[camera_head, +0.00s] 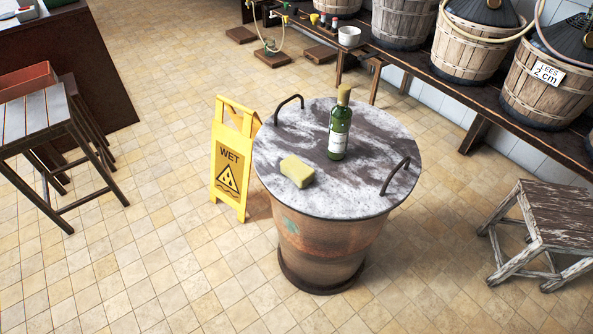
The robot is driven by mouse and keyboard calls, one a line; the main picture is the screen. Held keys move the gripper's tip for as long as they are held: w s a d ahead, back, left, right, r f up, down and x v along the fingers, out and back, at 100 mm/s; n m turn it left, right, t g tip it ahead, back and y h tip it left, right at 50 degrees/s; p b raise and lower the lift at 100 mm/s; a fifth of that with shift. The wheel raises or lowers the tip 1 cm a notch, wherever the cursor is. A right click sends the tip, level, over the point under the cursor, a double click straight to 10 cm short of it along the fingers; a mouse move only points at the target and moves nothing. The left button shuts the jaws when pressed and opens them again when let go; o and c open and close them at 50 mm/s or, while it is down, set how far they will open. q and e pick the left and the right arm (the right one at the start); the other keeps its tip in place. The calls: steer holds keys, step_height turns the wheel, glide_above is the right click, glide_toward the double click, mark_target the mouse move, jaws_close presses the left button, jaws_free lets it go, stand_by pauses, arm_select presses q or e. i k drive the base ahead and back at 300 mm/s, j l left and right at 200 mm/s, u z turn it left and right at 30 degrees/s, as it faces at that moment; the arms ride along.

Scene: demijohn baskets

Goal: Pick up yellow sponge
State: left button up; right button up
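The yellow sponge (297,171) is a small pale yellow block. It lies on the round grey and brown marbled lid (285,203) of a large rusty-brown tub, toward the lid's front left. A green bottle (339,128) with a pale label and a tan top stands upright on the same lid, behind and to the right of the sponge, apart from it. Neither of my grippers is in view.
Two dark handles rise from the lid, one at the back left (289,106) and one at the right (395,176). A yellow wet-floor sign (231,166) stands close at the tub's left. Stools stand at the left (40,121) and right (553,221). Open tiled floor lies in front.

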mark_target(301, 173)
steer(key=k+j+u, duration=0.45)
steer(key=k+j, duration=0.2)
steer(key=j, duration=0.3)
